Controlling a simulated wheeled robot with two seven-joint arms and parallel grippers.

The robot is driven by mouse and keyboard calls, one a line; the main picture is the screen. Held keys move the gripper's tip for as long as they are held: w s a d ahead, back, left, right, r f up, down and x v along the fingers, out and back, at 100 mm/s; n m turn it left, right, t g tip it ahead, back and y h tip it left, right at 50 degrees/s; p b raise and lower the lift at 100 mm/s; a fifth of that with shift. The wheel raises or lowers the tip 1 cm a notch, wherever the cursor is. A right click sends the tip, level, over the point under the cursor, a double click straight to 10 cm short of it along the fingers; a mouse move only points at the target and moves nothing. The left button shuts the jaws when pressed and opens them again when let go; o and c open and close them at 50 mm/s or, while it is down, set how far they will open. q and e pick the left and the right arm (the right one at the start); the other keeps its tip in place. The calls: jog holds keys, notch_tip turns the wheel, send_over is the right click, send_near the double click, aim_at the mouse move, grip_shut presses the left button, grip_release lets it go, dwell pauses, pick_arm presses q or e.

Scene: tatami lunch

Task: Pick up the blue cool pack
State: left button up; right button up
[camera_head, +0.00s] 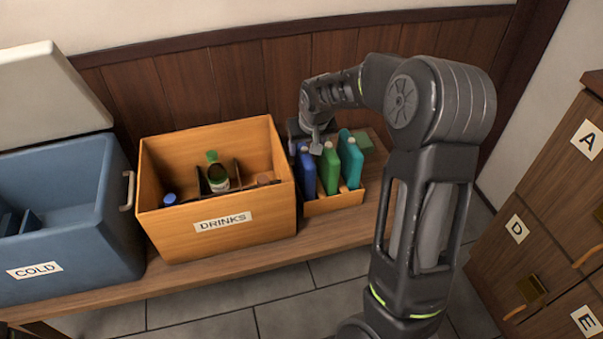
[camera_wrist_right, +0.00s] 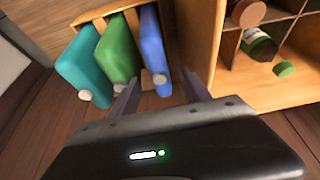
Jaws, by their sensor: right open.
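The blue cool pack (camera_head: 308,174) stands upright at the left end of a small wooden rack (camera_head: 335,203), beside a green pack (camera_head: 329,168) and a teal pack (camera_head: 350,160). The blue pack also shows in the right wrist view (camera_wrist_right: 153,45), with its pale cap toward me. My left gripper is out of view.
A wooden DRINKS box (camera_head: 165,235) with dividers and bottles stands close left of the rack. Further left is the blue COLD box (camera_head: 75,250) with its lid open. A wood-panelled wall is behind the bench (camera_head: 270,247). Drawers (camera_head: 540,225) stand at right.

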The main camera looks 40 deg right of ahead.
jog(key=shift+x, duration=1.35)
jog(key=shift+b+x, duration=0.65)
jog(key=shift+x, duration=1.95)
jog(key=shift+s+d+f, duration=0.1)
jog(key=shift+f, duration=0.2)
jog(key=shift+c, duration=0.4)
grip_shut()
jog(key=shift+r, duration=0.1)
